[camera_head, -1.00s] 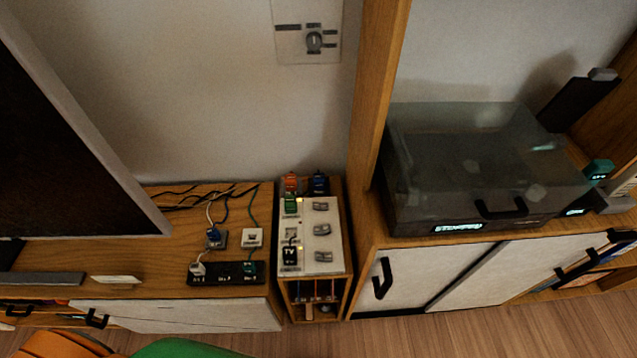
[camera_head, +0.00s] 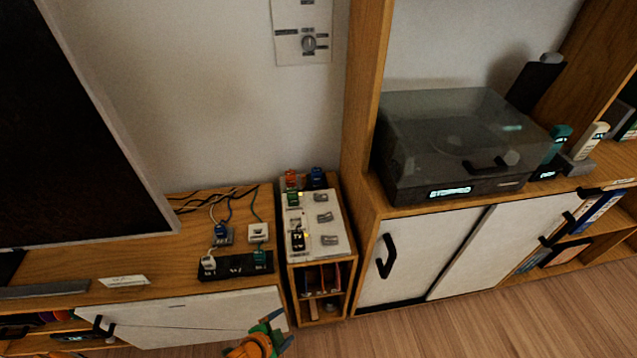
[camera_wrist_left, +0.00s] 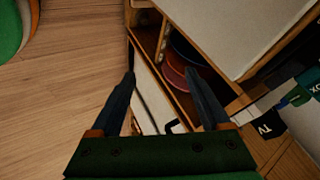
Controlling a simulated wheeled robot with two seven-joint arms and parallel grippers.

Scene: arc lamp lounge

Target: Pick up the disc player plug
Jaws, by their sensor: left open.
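Several plugs show in the head view, and I cannot tell which one is the disc player plug. A white plug (camera_head: 208,263) and a teal plug (camera_head: 260,257) sit on a black strip (camera_head: 236,267) on the low cabinet. A blue plug (camera_head: 221,230) sits behind the strip. A green plug (camera_head: 293,198) and a black plug (camera_head: 298,240) sit on the white switch panel (camera_head: 326,225); orange and blue plugs stand behind it. My left gripper (camera_head: 280,328) is open and empty in front of the low cabinet, below the plugs. Its fingers also show in the left wrist view (camera_wrist_left: 160,75).
A disc player (camera_head: 455,150) with a smoky lid stands on the right shelf. A dark screen (camera_head: 70,140) stands at the left. The wood floor (camera_head: 450,325) in front is clear.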

